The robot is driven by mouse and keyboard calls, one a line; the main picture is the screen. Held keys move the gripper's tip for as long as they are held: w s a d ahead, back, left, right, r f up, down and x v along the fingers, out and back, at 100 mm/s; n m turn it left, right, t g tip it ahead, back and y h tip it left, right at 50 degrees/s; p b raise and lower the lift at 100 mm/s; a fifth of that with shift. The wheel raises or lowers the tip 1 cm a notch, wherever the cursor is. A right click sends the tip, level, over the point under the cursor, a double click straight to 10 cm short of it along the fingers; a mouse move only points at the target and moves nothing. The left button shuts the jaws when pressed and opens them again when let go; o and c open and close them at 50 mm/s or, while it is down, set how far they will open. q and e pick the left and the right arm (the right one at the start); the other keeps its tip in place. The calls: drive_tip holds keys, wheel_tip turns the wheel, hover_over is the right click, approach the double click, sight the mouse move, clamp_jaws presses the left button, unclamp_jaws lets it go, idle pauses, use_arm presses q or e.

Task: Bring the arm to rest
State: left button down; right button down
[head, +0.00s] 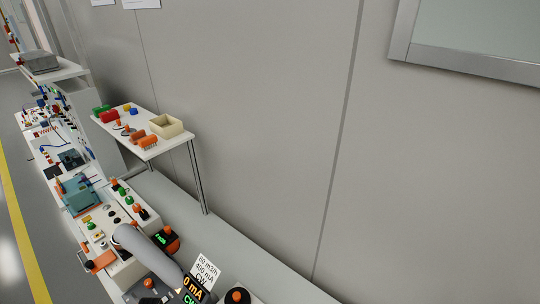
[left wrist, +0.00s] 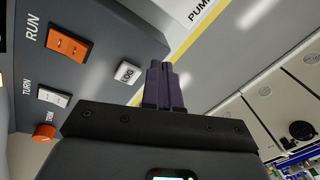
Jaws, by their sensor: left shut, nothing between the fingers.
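My left gripper (left wrist: 164,86) shows in the left wrist view, its two dark purple fingers together with nothing between them. It is in front of a grey panel (left wrist: 95,20) with an orange rocker switch (left wrist: 68,45) marked RUN, a white button (left wrist: 127,72) and an orange knob (left wrist: 44,133). The fingertips appear close to the panel's edge in the picture; I cannot tell the gap. In the head view I cannot make out either gripper's fingers.
In the head view a row of consoles and benches runs along the left. A white table (head: 152,148) holds a beige box (head: 166,127) and several coloured blocks. A grey wall (head: 260,120) fills the right. A yellow floor line (head: 22,220) runs along the open floor at left.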

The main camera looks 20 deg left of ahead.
use_arm(q)
drive_tip(key=s+d+r+m+y+p, duration=0.1)
drive_tip(key=s+d+r+m+p, duration=0.15)
drive_tip(key=s, duration=0.35)
drive_tip(key=s+d+r+m+t+p, duration=0.2)
drive_tip(key=d+r+m, duration=0.85)
drive_tip(key=d, duration=0.55)
drive_tip(key=w+d+r+m+t, duration=0.1)
drive_tip(key=d+r+m, duration=0.3)
drive_tip(key=r, duration=0.5)
drive_tip(key=w+d+r+m+t+h, duration=0.1)
drive_tip(key=d+r+m, duration=0.4)
drive_tip(key=r, duration=0.5)
drive_tip(key=shift+d+r+t+h, duration=0.3)
drive_tip(key=shift+d+t, duration=0.35)
drive_tip(key=shift+t, duration=0.15)
